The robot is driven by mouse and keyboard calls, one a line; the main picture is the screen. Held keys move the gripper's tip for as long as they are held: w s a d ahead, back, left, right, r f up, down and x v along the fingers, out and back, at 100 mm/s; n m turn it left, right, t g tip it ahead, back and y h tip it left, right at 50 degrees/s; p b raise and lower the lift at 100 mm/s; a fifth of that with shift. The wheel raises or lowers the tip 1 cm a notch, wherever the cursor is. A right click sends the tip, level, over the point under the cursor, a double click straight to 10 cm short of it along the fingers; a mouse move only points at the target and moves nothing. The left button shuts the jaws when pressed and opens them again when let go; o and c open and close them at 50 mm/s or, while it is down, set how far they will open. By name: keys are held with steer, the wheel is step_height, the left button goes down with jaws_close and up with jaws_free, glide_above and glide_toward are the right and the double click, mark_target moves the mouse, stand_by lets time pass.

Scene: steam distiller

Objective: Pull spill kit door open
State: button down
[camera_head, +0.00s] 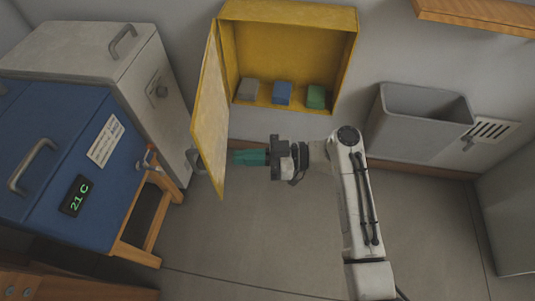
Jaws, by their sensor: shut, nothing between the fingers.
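The yellow spill kit cabinet (293,13) is on the back wall. Its door (211,110) is hinged at the left and stands wide open, swung out toward me. A grey handle (194,161) shows at the door's outer left side, low down. Inside the cabinet sit a grey block (248,90), a blue block (282,93) and a green block (316,97). My gripper (236,157) has teal fingers pointing left, close to the inner face of the door near its lower free edge. The fingers are shut and empty. I cannot tell whether they touch the door.
A blue unit (65,130) with a 21 C display stands on a wooden stand at left, beside a grey cabinet (110,60). A wooden shelf (480,14) is upper right. The floor below my gripper is clear.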

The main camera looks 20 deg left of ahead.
mark_target(213, 159)
steer(key=shift+x, duration=2.15)
steer(key=shift+s+a, duration=0.1)
steer(key=shift+s+a, duration=0.15)
steer(key=shift+a, duration=0.05)
steer(key=s+a+m+t+b, duration=0.2)
steer(key=a+t, duration=0.1)
steer(key=a, duration=0.5)
steer(key=s+a+m+t+y+b, duration=0.1)
steer(key=a+t, duration=0.3)
steer(key=a, duration=0.4)
steer(key=shift+s+a+m+y+b, duration=0.3)
steer(key=shift+s+m+b, duration=0.2)
steer(key=shift+m, duration=0.3)
